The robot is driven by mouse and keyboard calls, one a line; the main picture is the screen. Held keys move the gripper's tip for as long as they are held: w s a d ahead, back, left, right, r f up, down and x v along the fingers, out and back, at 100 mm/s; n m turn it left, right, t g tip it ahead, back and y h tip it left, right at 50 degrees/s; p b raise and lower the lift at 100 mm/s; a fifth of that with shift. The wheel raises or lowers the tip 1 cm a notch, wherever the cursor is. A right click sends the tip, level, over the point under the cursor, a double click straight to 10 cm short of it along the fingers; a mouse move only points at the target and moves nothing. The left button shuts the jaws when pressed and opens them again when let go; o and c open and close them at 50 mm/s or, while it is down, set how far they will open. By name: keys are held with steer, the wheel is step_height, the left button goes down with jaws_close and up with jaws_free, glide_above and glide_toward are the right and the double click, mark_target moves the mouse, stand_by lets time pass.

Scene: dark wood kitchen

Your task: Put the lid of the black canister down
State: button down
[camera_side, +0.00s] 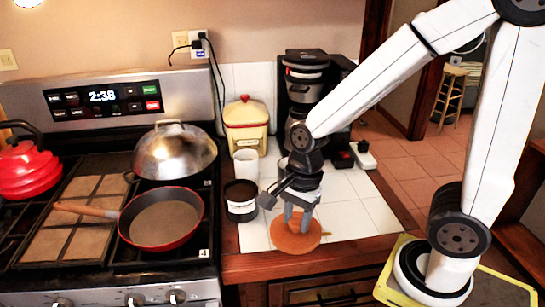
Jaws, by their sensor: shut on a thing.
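The black canister (241,207), with a pale band, stands upright on the white tiles near the stove. Its top shows as a dark round area and looks open. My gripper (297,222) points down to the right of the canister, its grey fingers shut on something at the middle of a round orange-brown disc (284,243). The disc looks wider than the canister, and I cannot tell whether it is the lid or a board under it. The fingers hide the held part, and no separate lid shows clearly.
A white cup (246,167) and a cream jar with a red band (246,126) stand behind the canister. A black coffee maker (304,82) is at the back. A red pan (161,218) is on the stove at left. Bare tiles (350,220) lie right of the disc.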

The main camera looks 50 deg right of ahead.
steer(key=w+f, duration=0.2)
steer(key=w, duration=0.2)
steer(key=w+a+f, duration=0.1)
steer(key=w+f, duration=0.2)
steer(key=w, duration=0.1)
steer(key=w+f, duration=0.3)
steer(key=w, duration=0.1)
steer(key=shift+w+a+f, duration=0.1)
steer(key=shift+w+a, duration=0.05)
steer(key=shift+a, duration=0.1)
steer(key=shift+w+f, duration=0.5)
steer(key=shift+f, duration=0.05)
steer(key=shift+f, duration=0.1)
steer(key=shift+w+f, duration=0.15)
steer(key=shift+w, duration=0.05)
steer(key=shift+f, duration=1.6)
steer(key=shift+f, duration=0.15)
steer(key=shift+c, duration=1.4)
jaws_free()
